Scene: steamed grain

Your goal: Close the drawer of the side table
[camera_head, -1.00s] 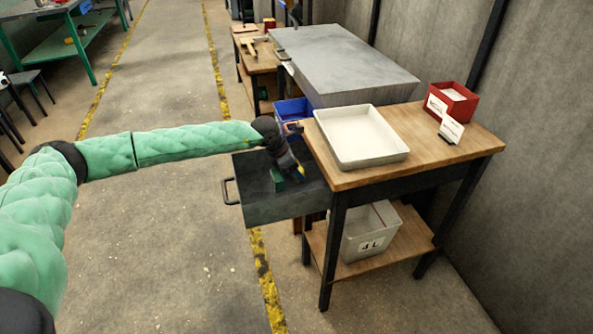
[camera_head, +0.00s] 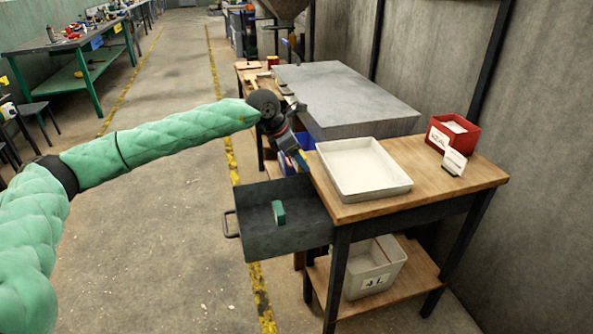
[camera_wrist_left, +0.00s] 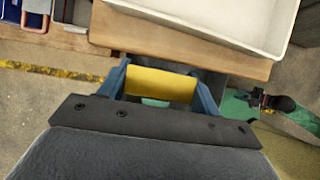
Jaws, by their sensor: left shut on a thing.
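The side table (camera_head: 430,190) has a wooden top and dark legs. Its grey drawer (camera_head: 262,240) is pulled out to the left, its handle (camera_head: 228,223) facing the aisle. A small green block (camera_head: 279,212) stands inside the drawer. My left gripper (camera_head: 301,162) is above the drawer's rear part, beside the tabletop's left edge and apart from the handle. In the left wrist view its blue fingers (camera_wrist_left: 160,88) are shut on a yellow thing (camera_wrist_left: 160,84).
A white tray (camera_head: 398,188) and a red box (camera_head: 437,138) with a card stand on the tabletop. A white bin (camera_head: 365,285) sits on the lower shelf. A blue bin (camera_head: 303,139) is behind the drawer. The aisle floor to the left is clear.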

